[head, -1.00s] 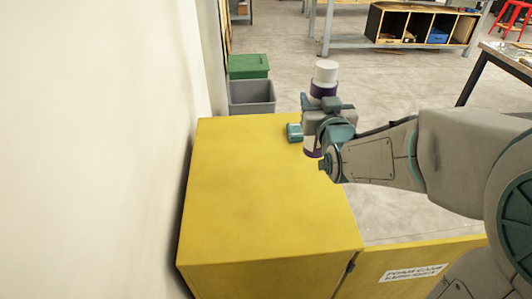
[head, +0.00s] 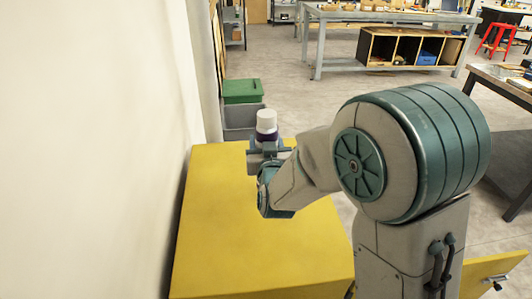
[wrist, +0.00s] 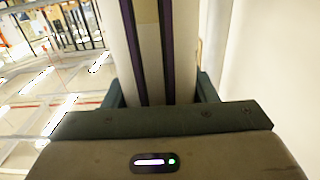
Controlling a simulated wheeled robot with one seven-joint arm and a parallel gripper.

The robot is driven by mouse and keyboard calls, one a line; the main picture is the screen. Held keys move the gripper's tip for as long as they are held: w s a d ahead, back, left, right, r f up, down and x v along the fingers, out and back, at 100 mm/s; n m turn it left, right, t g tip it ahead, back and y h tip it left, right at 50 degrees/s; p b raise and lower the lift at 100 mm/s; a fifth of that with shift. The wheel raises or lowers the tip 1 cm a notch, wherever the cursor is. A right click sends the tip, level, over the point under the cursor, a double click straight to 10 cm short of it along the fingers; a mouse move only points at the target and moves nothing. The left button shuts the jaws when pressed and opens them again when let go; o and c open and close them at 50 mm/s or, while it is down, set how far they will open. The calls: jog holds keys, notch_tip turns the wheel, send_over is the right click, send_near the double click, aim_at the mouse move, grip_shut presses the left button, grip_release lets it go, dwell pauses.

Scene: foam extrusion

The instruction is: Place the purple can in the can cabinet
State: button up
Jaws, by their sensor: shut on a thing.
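The purple can (head: 266,125) has a white top and a purple band. It is upright in my gripper (head: 267,148) in the head view, over the far part of the yellow cabinet (head: 235,250). In the wrist view the can (wrist: 152,55) stands large between the two fingers of my gripper (wrist: 155,90), pale with dark purple stripes. My gripper is shut on it. The can's lower part is hidden by my gripper and arm in the head view. The cabinet's door (head: 495,268) stands open at the lower right; the inside is not visible.
A cream wall (head: 95,150) runs along the left of the cabinet. A green-lidded bin (head: 243,91) and a grey bin (head: 242,118) stand behind it. A workbench (head: 390,17) is at the back and a dark-legged table (head: 505,88) at the right. Open floor lies between.

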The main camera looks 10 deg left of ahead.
jog(key=shift+f, duration=1.85)
jog(key=o, duration=1.5)
jog(key=b+v, duration=1.2)
